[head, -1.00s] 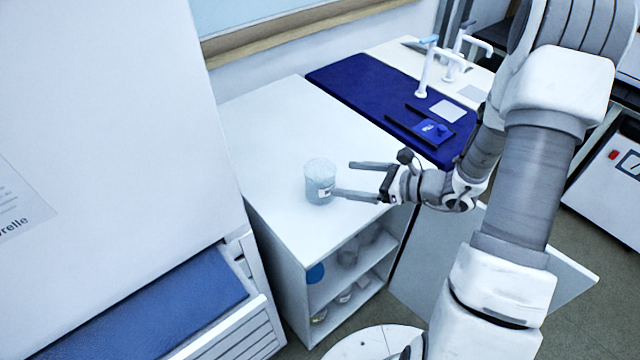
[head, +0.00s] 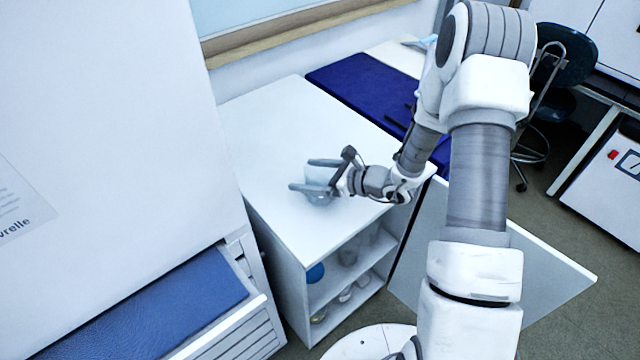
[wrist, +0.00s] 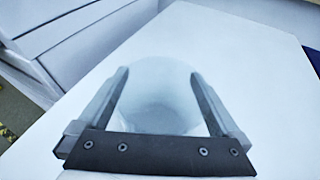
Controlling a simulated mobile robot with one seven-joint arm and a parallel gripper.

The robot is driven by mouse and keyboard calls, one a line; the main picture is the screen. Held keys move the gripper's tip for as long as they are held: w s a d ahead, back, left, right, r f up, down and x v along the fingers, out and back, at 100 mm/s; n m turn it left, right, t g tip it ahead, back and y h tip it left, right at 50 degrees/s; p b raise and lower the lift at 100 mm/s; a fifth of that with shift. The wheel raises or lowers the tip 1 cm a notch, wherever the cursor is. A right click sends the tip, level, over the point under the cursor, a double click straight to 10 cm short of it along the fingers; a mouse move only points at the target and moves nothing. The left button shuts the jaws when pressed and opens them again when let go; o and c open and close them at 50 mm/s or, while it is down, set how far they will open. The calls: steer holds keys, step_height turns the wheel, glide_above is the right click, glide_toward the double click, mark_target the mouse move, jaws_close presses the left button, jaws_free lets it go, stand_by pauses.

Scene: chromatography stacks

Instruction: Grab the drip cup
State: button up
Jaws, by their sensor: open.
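The drip cup (head: 319,173) is a pale, see-through cup standing upright on the white cabinet top. My gripper (head: 308,175) is open around it, one finger on each side, and partly hides it in the head view. In the wrist view the cup (wrist: 160,95) sits between the two fingers of my gripper (wrist: 160,75). The left finger looks close to the cup wall; I cannot tell whether either finger touches it.
The white cabinet top (head: 275,125) is otherwise clear near the cup. Its open shelves (head: 345,285) below hold several containers. A blue mat (head: 350,85) lies behind to the right. A tall white unit (head: 110,130) stands at the left.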

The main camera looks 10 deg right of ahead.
steer(key=c, duration=1)
steer(key=shift+r, duration=0.1)
